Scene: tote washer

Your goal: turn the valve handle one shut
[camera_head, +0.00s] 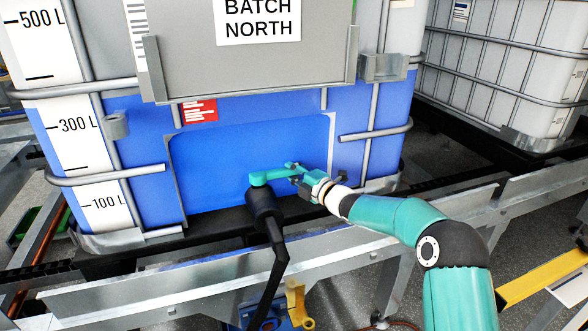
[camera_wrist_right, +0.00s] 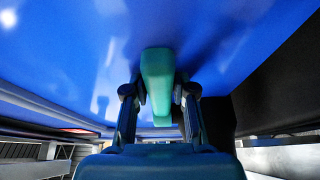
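The valve handle (camera_head: 268,177) is a teal lever on top of a black valve body (camera_head: 262,203) at the front of the blue-filled tank. It points right, roughly across the tank front. My right gripper (camera_head: 300,173) is at its right end. In the right wrist view, the handle (camera_wrist_right: 157,85) stands between the two fingertips of my right gripper (camera_wrist_right: 158,92), with the pads against both sides. My left gripper is not in view.
The tank (camera_head: 250,155) labelled BATCH NORTH stands on a metal frame (camera_head: 160,290). A black pipe (camera_head: 272,275) runs down from the valve. A blue and yellow device (camera_head: 294,305) sits below. Another caged tank (camera_head: 500,70) is at the right.

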